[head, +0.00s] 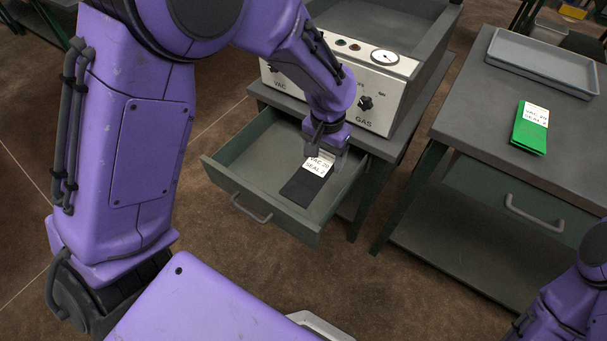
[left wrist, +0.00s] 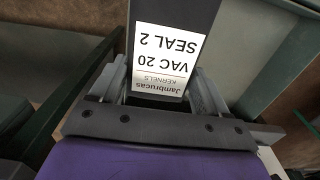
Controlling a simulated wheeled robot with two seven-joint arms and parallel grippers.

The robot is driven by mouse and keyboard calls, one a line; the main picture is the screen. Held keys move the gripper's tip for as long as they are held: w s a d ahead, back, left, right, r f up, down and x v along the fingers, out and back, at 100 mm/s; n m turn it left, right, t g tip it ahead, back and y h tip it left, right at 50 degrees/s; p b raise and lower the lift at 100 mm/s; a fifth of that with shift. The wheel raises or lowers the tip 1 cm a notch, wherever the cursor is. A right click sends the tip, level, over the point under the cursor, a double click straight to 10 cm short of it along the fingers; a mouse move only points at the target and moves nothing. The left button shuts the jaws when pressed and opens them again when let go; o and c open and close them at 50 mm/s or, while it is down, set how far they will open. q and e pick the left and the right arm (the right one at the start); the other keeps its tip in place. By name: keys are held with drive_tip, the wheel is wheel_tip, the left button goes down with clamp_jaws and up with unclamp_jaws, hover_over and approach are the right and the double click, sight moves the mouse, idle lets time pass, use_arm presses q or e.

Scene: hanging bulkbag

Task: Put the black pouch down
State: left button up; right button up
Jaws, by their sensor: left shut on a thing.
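The black pouch (head: 304,188) with a white label reading VAC 20 SEAL 2 is inside the open drawer (head: 230,160), at its right part. My left gripper (head: 324,152) reaches down into the drawer and is shut on the labelled end of the pouch. In the left wrist view the pouch's label (left wrist: 164,62) shows between the fingers, and its dark body runs off the top edge. I cannot tell whether the pouch touches the drawer floor. My right arm shows at the lower right, but its gripper is out of view.
The drawer sits under a bench with a vacuum machine (head: 345,85) with a gauge and knobs. On the right table (head: 460,110) lie a green pouch (head: 530,130) and a grey tray (head: 545,62). The left part of the drawer is empty.

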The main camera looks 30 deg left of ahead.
use_arm(q)
wheel_tip(320, 180, down, 5)
drive_tip(key=b, duration=0.3)
hover_over(294, 169)
wheel_tip(294, 169, down, 10)
drive_tip(key=shift+d+r, duration=0.1)
drive_tip(key=shift+r, duration=0.15)
wheel_tip(294, 169, down, 3)
drive_tip(key=shift+r, duration=0.15)
drive_tip(key=shift+f, duration=0.2)
use_arm(e)
wheel_tip(294, 169, down, 5)
drive_tip(key=shift+f, duration=0.2)
use_arm(q)
drive_tip(key=shift+f, duration=0.2)
drive_tip(key=o, duration=1.1)
